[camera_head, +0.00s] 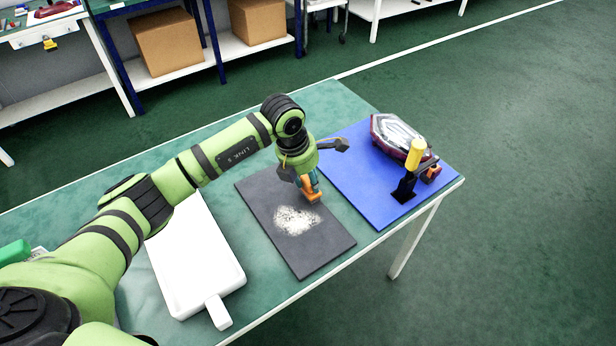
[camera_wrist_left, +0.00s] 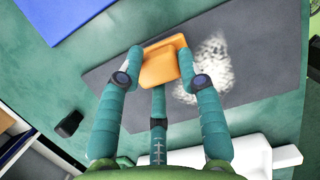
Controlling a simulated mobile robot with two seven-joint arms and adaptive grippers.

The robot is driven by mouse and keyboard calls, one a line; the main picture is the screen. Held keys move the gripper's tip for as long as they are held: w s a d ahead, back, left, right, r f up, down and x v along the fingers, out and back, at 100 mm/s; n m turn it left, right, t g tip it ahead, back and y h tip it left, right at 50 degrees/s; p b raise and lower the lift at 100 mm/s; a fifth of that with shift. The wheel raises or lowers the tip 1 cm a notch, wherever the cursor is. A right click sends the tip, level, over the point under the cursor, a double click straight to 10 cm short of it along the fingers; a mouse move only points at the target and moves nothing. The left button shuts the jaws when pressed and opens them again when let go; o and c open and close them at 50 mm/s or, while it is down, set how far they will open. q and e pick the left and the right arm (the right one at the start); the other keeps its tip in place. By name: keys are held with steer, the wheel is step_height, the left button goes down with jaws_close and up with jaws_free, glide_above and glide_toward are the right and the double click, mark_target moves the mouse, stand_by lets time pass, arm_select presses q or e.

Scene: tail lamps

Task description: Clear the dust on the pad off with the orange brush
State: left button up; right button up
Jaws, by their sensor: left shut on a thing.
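The dark grey pad (camera_head: 318,255) lies on the green table, with a patch of white dust (camera_head: 297,221) near its middle. My left gripper (camera_head: 309,187) is over the far part of the pad, shut on the orange brush (camera_head: 312,195). In the left wrist view the brush (camera_wrist_left: 160,62) sits between the fingers, beside the dust (camera_wrist_left: 208,68) on the pad (camera_wrist_left: 262,75). The brush's lower end is close to the pad; I cannot tell whether it touches. My right gripper is not in view.
A white dustpan-like tray (camera_head: 190,262) lies left of the pad. A blue mat (camera_head: 350,165) on the right holds a tail lamp (camera_head: 398,135) and a yellow-handled tool (camera_head: 415,152). The table's near edge runs just below the pad.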

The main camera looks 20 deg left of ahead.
arm_select(q)
steer(key=shift+f+b, duration=0.45)
steer(key=shift+f, duration=0.15)
